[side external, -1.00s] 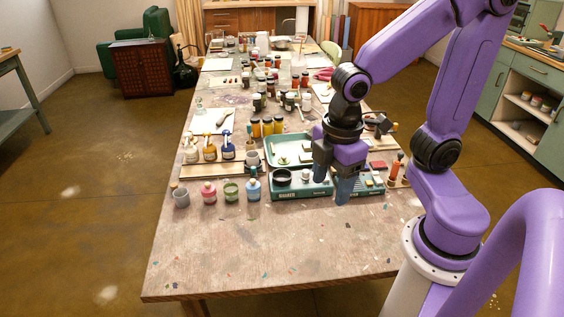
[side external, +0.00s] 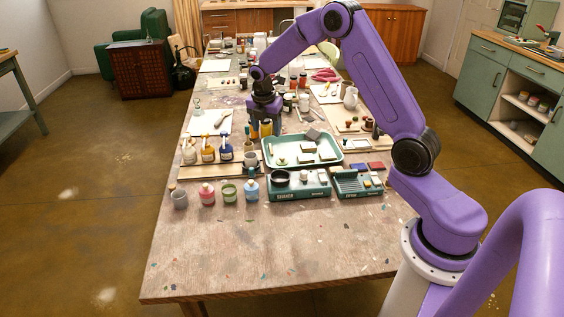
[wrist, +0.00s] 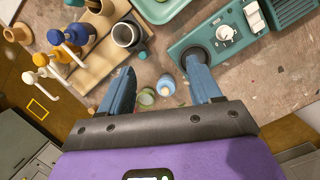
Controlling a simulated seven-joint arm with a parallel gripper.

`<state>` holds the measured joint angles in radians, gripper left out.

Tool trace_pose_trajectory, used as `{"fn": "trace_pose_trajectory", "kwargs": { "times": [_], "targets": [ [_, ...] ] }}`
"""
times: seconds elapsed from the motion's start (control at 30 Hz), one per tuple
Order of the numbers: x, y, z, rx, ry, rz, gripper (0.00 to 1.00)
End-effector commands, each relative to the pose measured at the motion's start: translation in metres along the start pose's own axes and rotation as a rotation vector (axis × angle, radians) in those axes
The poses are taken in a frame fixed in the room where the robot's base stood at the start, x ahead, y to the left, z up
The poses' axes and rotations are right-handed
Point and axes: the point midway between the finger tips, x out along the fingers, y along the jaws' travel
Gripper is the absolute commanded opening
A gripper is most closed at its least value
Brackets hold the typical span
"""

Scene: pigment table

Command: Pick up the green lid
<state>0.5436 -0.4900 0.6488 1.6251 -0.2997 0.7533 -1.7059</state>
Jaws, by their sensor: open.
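A small round green jar with a pale green top (side external: 230,192) stands upright in the front row on the table, between a pink jar and a light blue bottle; I cannot tell whether its top is a separate lid. It shows partly in the wrist view (wrist: 146,98), beside the left finger. My gripper (side external: 265,118) is open and empty. In the side view it is over the middle of the table, behind the green jar, near the amber jars. In the wrist view, the jar and bottle appear between its blue fingers (wrist: 162,72).
The front row also has a grey cup (side external: 180,199), pink jar (side external: 207,195) and light blue bottle (side external: 251,190). Behind are pump bottles (side external: 208,150) on a board. The table's front (side external: 260,250) is mostly clear.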

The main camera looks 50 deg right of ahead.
Motion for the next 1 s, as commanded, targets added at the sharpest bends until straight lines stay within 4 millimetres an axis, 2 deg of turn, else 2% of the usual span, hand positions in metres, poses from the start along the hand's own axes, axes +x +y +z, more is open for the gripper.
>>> {"fn": "trace_pose_trajectory", "kwargs": {
  "times": [0.03,0.1,0.27,0.47,0.8,1.0],
  "targets": [
    [0.012,-0.001,0.017,-0.022,-0.008,-0.01,0.63],
    [0.024,-0.003,0.035,-0.055,-0.018,-0.019,0.63],
    [0.039,-0.008,0.058,-0.1,-0.028,-0.031,0.63],
    [0.06,-0.01,0.062,-0.111,-0.029,-0.036,0.63],
    [0.123,-0.012,0.064,-0.109,-0.028,-0.036,0.63],
    [0.152,-0.012,0.065,-0.109,-0.029,-0.034,0.63]
  ]
}}
